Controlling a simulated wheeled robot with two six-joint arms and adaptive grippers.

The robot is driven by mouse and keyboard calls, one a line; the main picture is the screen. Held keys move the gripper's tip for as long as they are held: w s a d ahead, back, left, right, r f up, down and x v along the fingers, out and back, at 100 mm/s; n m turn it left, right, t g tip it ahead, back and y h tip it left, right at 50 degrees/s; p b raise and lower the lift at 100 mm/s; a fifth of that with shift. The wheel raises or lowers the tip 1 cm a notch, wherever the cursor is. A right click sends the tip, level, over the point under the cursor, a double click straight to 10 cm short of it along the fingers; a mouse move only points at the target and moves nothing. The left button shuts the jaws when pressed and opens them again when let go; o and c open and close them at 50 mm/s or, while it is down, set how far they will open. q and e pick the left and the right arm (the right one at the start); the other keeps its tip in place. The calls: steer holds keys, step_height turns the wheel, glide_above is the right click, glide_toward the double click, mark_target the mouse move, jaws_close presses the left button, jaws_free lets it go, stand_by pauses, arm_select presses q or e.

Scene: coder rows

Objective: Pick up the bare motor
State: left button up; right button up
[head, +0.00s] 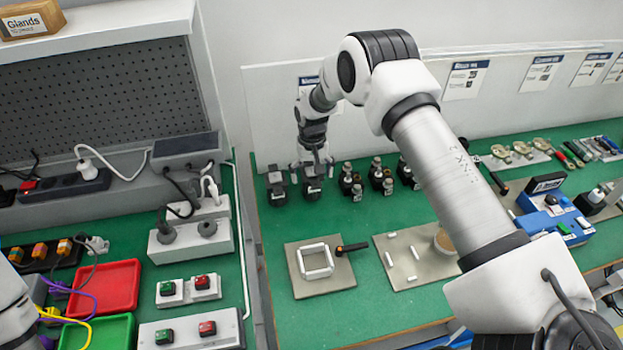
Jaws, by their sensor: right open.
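My right gripper (312,167) is open, pointing down at the back left of the green bench. It is over a dark grey block-like part (312,188) that looks like a motor. Its fingers hide the part's top, and I cannot tell whether they touch it. A similar dark part (277,190) stands just to the left. Small dark units with lighter tops (350,182) stand to the right, with more beside them (381,178). The view does not clearly show which one is the bare motor. My left gripper is out of view.
A square board with a white frame (317,262) and a board with white pieces (408,262) lie in front. A blue device (556,222) stands at right. A white backboard (262,110) rises behind. Red (108,288) and green (98,333) trays sit on the left bench.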

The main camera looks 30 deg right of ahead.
steer(key=shift+w+f, duration=0.15)
steer(key=shift+f, duration=1.2)
steer(key=shift+r, duration=0.15)
steer(key=c, duration=1.3)
